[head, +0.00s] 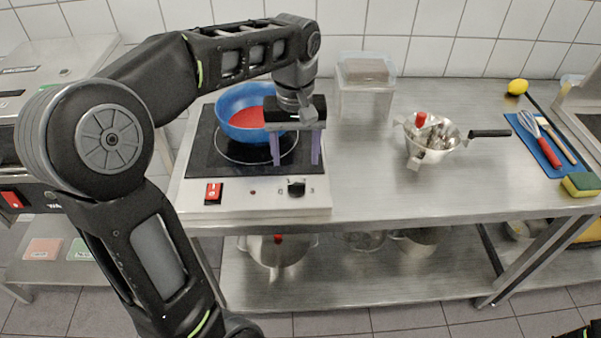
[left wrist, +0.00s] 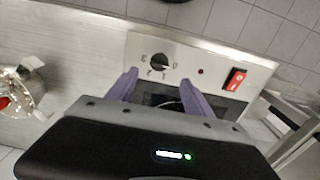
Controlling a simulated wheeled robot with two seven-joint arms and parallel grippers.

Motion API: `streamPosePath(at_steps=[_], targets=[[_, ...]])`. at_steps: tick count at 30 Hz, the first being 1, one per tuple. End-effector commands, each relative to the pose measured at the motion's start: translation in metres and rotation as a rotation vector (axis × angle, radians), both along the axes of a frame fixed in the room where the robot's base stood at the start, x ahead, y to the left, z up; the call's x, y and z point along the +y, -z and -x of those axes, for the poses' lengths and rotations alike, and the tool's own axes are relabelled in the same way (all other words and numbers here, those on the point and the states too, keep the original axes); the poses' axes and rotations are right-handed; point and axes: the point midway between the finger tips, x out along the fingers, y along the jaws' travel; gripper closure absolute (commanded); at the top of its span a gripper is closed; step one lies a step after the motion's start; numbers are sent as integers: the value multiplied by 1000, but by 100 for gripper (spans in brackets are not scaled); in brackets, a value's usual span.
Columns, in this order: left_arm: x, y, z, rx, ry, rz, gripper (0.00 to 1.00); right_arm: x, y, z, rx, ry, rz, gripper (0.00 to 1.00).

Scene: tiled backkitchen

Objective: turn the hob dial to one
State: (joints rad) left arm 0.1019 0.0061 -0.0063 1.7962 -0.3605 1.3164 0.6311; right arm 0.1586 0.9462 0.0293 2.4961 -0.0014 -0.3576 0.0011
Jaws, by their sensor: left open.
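The hob (head: 255,207) is a steel unit with a black glass top on the steel counter. Its black hob dial (head: 296,187) is on the front strip, right of a red switch. The dial also shows in the left wrist view (left wrist: 160,62), with marks around it too small to read surely; I cannot tell its exact setting. My left gripper (head: 296,162) is open and empty, its two purple fingers pointing down above the glass, just behind the dial. In the left wrist view, the dial appears between the fingertips (left wrist: 158,72), with no contact visible. My right gripper is not in view.
A blue pan with a red inside (head: 236,101) stands on the hob behind the left gripper. A clear container (head: 364,105) and a metal strainer pot (head: 432,142) stand to the right. A blue board with utensils (head: 534,141) is farther right. The front middle counter is clear.

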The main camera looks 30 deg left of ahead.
Motion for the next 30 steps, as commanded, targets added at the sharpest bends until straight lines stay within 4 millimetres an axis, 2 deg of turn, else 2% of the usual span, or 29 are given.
streamPosePath(at_steps=[8, 21, 30], targets=[[0, 11, 0, 3, 1, 1, 40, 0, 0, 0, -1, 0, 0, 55], [0, 72, 0, 3, 2, 1, 40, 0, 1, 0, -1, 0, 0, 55], [-1, 79, 0, 0, 2, 1, 40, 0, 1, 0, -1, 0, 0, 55]])
